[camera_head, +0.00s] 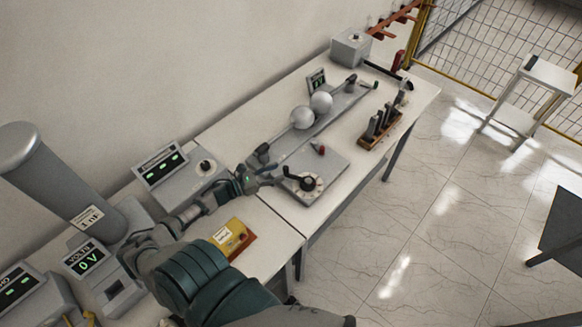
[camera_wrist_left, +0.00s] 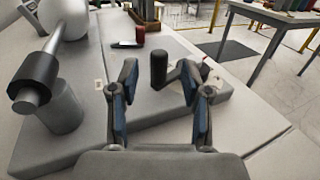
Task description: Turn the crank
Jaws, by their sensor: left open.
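The crank (camera_head: 307,183) is a black arm with an upright knob on a pale round dial, set on a flat grey box on the table. In the left wrist view its black knob (camera_wrist_left: 158,68) stands upright between and beyond my fingertips. My left gripper (camera_head: 274,177) is open and empty, just left of the crank in the head view. In the left wrist view the two blue-padded fingers (camera_wrist_left: 160,82) are spread to either side of the knob, and I see no contact. The crank's base is partly hidden by the right finger. My right gripper is not in view.
Two metal spheres (camera_head: 312,110) on a rail stand behind the crank box. A wooden rack (camera_head: 380,130) of dark pieces is farther right.

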